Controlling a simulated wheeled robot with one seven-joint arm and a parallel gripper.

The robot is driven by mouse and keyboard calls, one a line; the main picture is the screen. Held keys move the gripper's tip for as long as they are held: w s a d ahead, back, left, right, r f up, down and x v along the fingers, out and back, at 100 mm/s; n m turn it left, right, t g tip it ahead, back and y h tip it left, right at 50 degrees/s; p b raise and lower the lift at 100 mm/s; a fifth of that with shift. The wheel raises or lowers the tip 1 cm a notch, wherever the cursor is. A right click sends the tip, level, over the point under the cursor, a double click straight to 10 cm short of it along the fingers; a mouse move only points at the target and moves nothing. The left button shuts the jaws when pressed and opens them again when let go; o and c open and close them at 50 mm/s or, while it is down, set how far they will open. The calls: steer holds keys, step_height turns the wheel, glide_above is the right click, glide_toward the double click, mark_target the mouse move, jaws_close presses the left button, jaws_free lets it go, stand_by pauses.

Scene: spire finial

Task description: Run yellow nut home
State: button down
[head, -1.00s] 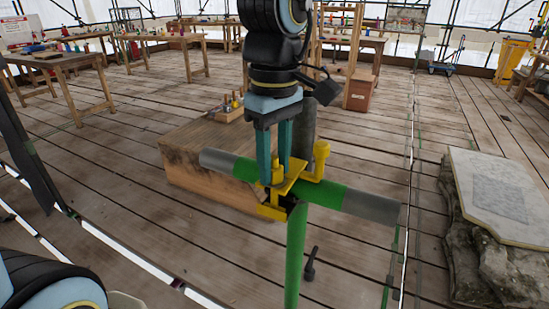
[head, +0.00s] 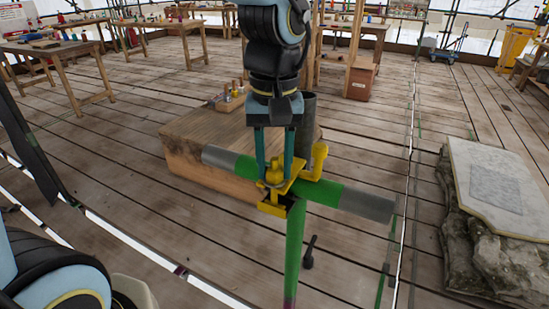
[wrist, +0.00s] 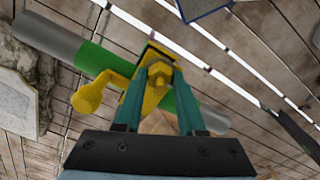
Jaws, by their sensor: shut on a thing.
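A yellow coupler (head: 272,208) sits where a green-and-grey horizontal tube (head: 325,192) crosses a green upright tube (head: 294,255). The yellow nut (head: 274,172) is on the near-left side of the coupler. My gripper (head: 275,180) points down from above, its teal fingers shut on the yellow nut, one on each side. In the wrist view, the nut (wrist: 160,73) lies between the fingertips, and the coupler's yellow plate shows around it. The thread under the nut is hidden, so how far down it sits cannot be told.
A second yellow fitting (head: 318,160) rises from the coupler's right side, close to my fingers. A dark grey upright tube (head: 309,108) stands behind. A wooden block (head: 200,140) lies behind left, a stone slab (head: 490,180) at right. A dark tool (head: 310,252) is below.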

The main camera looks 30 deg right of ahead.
steer(key=shift+m, duration=0.5)
steer(key=c, duration=0.5)
jaws_free()
step_height(320, 180, up, 11)
steer(key=shift+f, duration=0.1)
steer(key=shift+w, duration=0.1)
stand_by(0.5)
